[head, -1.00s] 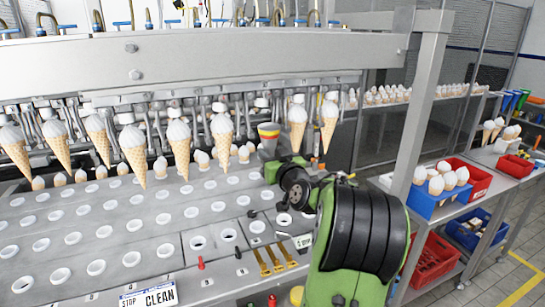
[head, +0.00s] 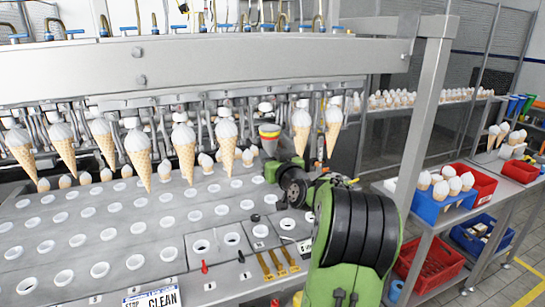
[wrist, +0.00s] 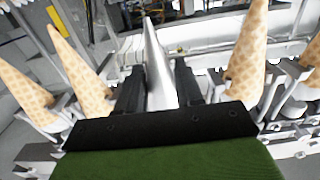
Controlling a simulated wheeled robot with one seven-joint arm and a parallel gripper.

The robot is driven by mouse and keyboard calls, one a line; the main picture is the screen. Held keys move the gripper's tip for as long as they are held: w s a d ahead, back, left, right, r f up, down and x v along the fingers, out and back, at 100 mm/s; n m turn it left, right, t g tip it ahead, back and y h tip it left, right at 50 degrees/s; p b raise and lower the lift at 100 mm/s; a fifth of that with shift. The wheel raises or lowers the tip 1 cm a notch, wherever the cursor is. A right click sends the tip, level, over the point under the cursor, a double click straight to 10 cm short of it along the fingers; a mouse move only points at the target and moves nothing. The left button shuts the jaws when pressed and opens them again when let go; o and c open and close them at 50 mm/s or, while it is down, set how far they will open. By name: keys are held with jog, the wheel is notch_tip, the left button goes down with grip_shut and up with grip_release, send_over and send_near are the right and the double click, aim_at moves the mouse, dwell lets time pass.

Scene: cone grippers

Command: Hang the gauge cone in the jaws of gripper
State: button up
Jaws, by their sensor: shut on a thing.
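Hanging waffle cones (head: 227,145) and (head: 301,130) flank the gauge cone closely. A holed steel deck (head: 110,225) lies below. A steel post (head: 425,120) stands at right, with a blue bin (head: 430,205) of cones on a side table.

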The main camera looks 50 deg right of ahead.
jog(key=x, duration=0.3)
dwell(0.6)
dwell(0.9)
jog(key=shift+f+b, duration=0.55)
jog(key=shift+b, duration=0.45)
dwell(0.7)
jog(key=o, duration=1.3)
